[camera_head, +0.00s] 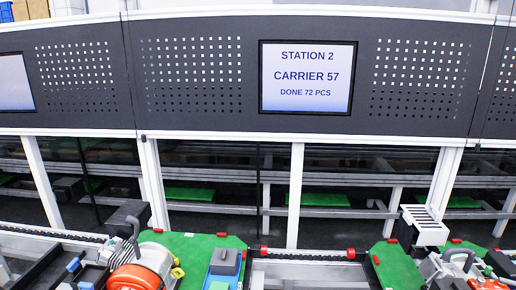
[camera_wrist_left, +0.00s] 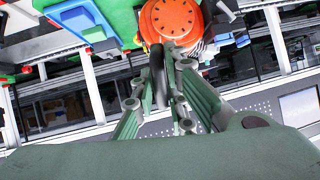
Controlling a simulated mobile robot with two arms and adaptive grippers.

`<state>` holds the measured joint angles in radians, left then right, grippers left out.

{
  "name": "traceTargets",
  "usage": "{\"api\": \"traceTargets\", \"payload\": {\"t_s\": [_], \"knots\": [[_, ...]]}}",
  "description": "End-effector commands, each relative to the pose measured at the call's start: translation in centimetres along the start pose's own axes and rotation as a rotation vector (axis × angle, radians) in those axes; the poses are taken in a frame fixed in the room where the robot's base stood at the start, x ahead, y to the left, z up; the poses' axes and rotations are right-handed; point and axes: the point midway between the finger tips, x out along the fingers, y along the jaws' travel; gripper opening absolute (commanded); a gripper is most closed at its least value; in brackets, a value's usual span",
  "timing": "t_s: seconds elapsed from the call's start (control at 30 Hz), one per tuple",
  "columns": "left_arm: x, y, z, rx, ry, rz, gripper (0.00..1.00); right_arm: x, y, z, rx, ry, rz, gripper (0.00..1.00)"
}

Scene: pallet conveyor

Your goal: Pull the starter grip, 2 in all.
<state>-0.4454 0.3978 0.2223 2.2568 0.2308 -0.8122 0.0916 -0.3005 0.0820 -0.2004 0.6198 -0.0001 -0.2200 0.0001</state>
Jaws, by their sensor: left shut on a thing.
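An engine with a round orange starter cover (camera_head: 135,278) sits on a green carrier plate (camera_head: 196,250) at the lower left of the head view. The orange cover also shows at the top of the left wrist view (camera_wrist_left: 170,18). My left gripper (camera_wrist_left: 172,58) is just in front of this cover. Its green fingers are shut on a dark bar, the starter grip (camera_wrist_left: 157,76). The fingers partly hide the grip, and any cord is hard to make out. Neither gripper shows in the head view.
A second green carrier (camera_head: 395,266) with another engine (camera_head: 455,270) stands at the lower right. A bare conveyor stretch (camera_head: 310,273) lies between the carriers. Behind is a dark panel with a screen (camera_head: 308,78) reading Station 2, Carrier 57, Done 72 pcs.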

Motion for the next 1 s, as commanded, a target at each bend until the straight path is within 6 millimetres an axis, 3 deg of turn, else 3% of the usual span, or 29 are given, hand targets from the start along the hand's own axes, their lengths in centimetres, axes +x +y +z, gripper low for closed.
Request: {"api": "traceTargets", "payload": {"t_s": [0.57,1.0], "knots": [[9.5,0.0,0.2,0.000,-0.001,0.000,0.00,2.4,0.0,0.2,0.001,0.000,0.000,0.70],[16.7,0.1,0.4,0.000,-0.001,0.000,0.00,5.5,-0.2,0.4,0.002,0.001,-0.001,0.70]]}}
